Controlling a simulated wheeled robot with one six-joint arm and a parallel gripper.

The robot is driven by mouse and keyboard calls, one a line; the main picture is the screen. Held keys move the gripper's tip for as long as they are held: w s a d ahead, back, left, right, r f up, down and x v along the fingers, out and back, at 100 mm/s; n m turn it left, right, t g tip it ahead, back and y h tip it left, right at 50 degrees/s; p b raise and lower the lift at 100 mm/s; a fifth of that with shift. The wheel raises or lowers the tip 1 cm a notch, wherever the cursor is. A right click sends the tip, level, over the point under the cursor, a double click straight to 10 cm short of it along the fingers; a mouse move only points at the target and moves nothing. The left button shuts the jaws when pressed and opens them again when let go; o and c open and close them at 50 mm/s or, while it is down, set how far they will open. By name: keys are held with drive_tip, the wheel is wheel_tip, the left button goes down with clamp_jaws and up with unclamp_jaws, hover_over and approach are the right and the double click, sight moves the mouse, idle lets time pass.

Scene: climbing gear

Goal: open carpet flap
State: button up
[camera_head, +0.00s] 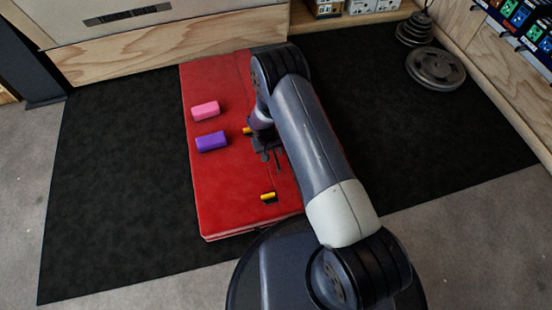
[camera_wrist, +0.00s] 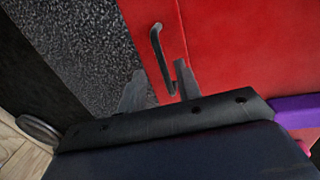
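A red padded mat (camera_head: 215,190) lies on dark carpet, and it fills much of the wrist view (camera_wrist: 240,50). A seam runs along it, and a slim dark handle (camera_wrist: 157,45) stands out near that seam. My gripper (camera_wrist: 160,70) is open, with one finger on each side of the handle's lower end. I cannot tell whether the fingers touch it. In the head view my gripper (camera_head: 268,152) is low over the mat, and my arm hides the mat's right part. No separate carpet flap can be made out.
A pink block (camera_head: 205,111) and a purple block (camera_head: 211,141) lie on the mat, left of my gripper. Weight plates (camera_head: 436,67) lie at the back right. The dark carpet (camera_head: 115,170) at left is clear.

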sight(276, 160)
drive_tip(key=f, duration=0.2)
drive_tip(key=f+b, duration=0.1)
drive_tip(key=f, duration=0.1)
drive_tip(key=shift+w+d+f, duration=0.1)
drive_tip(key=shift+d, duration=0.3)
drive_tip(key=shift+c, duration=0.3)
clamp_jaws()
